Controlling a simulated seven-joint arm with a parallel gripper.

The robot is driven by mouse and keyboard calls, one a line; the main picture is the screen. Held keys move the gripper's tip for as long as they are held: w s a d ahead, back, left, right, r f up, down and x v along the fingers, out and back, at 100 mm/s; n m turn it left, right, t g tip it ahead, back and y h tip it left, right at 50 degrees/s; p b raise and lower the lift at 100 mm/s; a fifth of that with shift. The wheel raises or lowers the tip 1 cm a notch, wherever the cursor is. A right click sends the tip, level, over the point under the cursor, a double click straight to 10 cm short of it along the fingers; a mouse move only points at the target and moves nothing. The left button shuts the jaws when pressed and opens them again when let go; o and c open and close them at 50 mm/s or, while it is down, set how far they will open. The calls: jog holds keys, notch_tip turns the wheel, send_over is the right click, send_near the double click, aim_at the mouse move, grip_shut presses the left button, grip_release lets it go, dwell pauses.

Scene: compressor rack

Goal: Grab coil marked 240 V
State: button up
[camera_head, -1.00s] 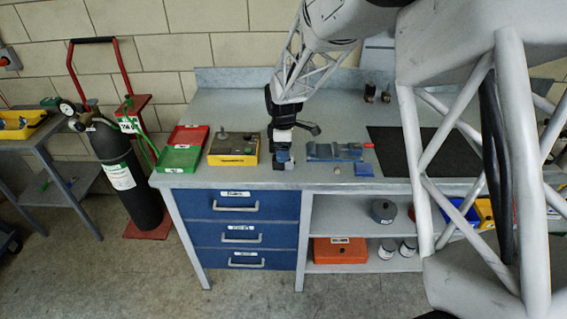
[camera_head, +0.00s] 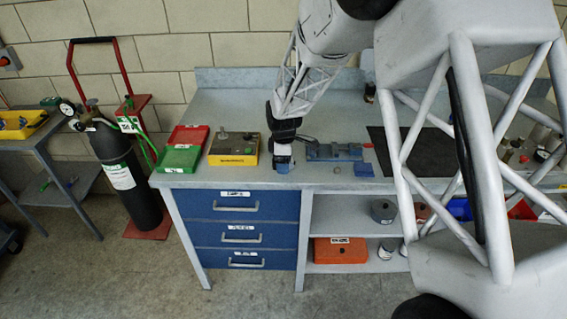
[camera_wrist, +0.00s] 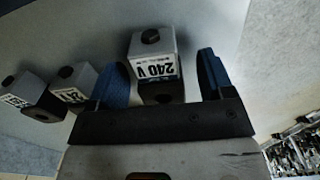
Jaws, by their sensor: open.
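The coil marked 240 V (camera_wrist: 163,69) is a grey block with a white label, printed upside down in the wrist view, and a dark round stud on top. My gripper (camera_wrist: 162,62) is open, with its two blue fingers on either side of this coil and no clear contact on either side. Two similar coils with white labels, one (camera_wrist: 72,92) nearer and one (camera_wrist: 22,96) farther left, stand outside the left finger. In the head view my gripper (camera_head: 283,165) is low at the bench's front edge, and I cannot make out the coils there.
The bench (camera_head: 225,105) holds a yellow-edged box (camera_head: 234,150), green (camera_head: 178,158) and red (camera_head: 190,135) trays to the left. A blue fixture (camera_head: 333,151) is close to the right of my gripper. A black mat (camera_head: 425,150) lies farther right, partly behind my arm.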

dwell(0.4)
jog(key=c, duration=1.1)
jog(key=shift+r, duration=0.15)
jog(key=shift+r, duration=1.4)
jog(key=shift+s+r, duration=0.2)
jog(key=shift+r, duration=0.1)
jog(key=s+d, duration=0.1)
jog(key=s, duration=0.4)
jog(key=s+d+r, duration=0.1)
jog(key=s, duration=0.4)
jog(key=s+d, duration=0.2)
jog(key=s, duration=0.3)
jog(key=shift+r, duration=0.15)
